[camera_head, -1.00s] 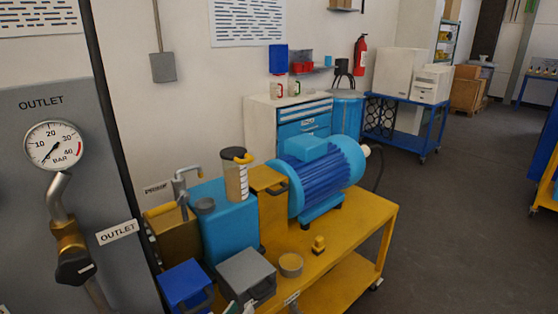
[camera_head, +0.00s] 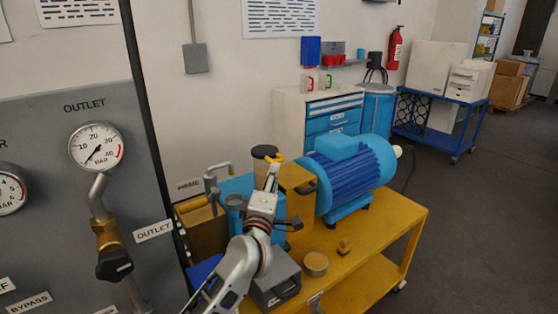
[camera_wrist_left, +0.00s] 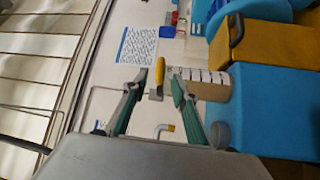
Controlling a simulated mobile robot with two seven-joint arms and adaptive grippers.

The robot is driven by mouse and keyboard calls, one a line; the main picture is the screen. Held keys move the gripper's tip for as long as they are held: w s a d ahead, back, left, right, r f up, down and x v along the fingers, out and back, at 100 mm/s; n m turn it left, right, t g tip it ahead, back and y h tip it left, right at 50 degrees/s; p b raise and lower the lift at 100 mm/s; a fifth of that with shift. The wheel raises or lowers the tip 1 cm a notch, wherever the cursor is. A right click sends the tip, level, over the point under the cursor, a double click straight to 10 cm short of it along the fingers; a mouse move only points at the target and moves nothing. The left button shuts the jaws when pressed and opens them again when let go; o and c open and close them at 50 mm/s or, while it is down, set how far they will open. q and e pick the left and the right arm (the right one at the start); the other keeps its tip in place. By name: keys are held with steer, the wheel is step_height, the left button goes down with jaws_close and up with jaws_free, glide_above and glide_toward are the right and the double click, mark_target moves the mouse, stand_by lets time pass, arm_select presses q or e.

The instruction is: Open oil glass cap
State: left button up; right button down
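The oil glass is a cylinder with a dark round cap (camera_head: 264,151) and a yellow handle (camera_head: 274,160), standing by the blue tank (camera_head: 236,186) on the yellow cart. My left gripper (camera_head: 271,176) is in front of the glass, close to the cap, and covers most of the glass body. In the left wrist view, turned sideways, the gripper (camera_wrist_left: 169,77) has its two fingers apart. My right gripper is not in view.
A blue motor (camera_head: 352,175) stands right of the tank on the yellow cart (camera_head: 385,235). A grey box (camera_head: 275,283) and a small round tin (camera_head: 315,263) sit near its front. The gauge panel (camera_head: 60,215) is at left.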

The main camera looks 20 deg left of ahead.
mark_target(279, 159)
arm_select(q)
steer(key=w, duration=0.5)
steer(key=w+a+r, duration=0.1)
steer(key=w, duration=0.1)
steer(key=shift+w, duration=0.3)
jaws_close()
